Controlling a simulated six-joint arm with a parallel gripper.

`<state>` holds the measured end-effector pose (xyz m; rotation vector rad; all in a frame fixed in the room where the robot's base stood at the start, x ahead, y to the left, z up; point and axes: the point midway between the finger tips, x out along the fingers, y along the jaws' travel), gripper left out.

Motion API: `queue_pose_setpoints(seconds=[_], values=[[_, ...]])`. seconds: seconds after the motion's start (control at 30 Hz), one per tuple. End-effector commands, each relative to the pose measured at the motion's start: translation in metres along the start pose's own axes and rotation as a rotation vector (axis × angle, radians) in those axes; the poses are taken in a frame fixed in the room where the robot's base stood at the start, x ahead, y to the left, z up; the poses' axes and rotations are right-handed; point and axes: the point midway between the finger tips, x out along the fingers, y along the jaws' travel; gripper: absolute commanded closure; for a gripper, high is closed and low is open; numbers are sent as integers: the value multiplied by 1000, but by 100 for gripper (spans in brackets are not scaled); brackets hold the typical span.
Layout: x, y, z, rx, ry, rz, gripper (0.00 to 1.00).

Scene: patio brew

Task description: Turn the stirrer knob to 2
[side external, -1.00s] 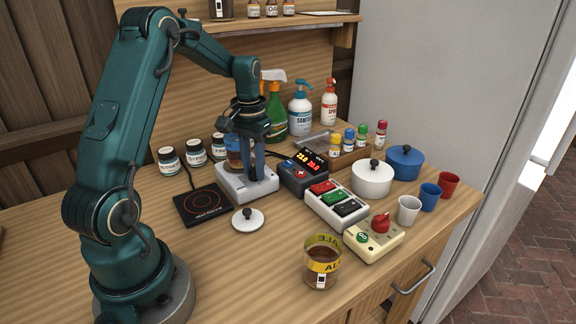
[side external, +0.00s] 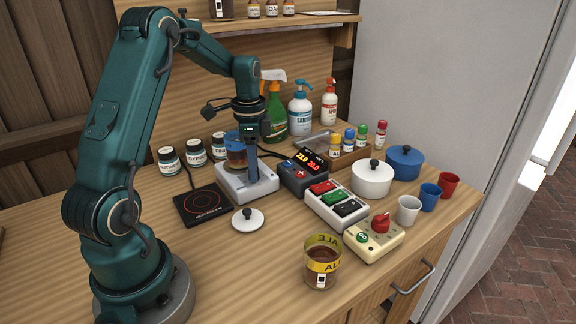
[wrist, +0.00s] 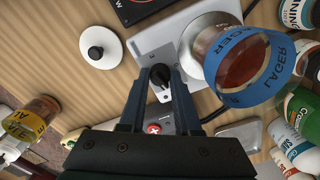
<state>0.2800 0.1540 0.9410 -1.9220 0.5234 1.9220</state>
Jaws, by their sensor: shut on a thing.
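The stirrer (side external: 262,191) is a white-grey box on the table, and it also shows in the wrist view (wrist: 146,48). A glass beaker of brown liquid with a blue LAGER band (side external: 235,158) stands on its plate; in the wrist view the beaker (wrist: 240,62) is right of the knob. The small black stirrer knob (wrist: 160,76) sits between my fingertips. My gripper (side external: 253,180) points straight down at the stirrer's front and is shut on the knob. Its fingers (wrist: 162,82) flank the knob. The dial's numbers and the knob's setting cannot be read.
A black hotplate (side external: 203,203) and a white lid (side external: 248,219) lie left and in front. A display box (side external: 304,177) and a switch box (side external: 335,207) stand to the right. Another box carries a red knob (side external: 381,223). A yellow-banded ALE beaker (side external: 322,265) stands at the front.

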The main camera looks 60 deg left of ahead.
Motion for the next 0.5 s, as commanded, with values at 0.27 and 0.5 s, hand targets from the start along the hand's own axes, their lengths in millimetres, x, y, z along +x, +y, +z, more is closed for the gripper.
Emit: queue_pose_setpoints(seconds=[0.27,0.5], values=[[-1,0,0,263,-1,0,100],[-1,0,0,492,-1,0,100]])
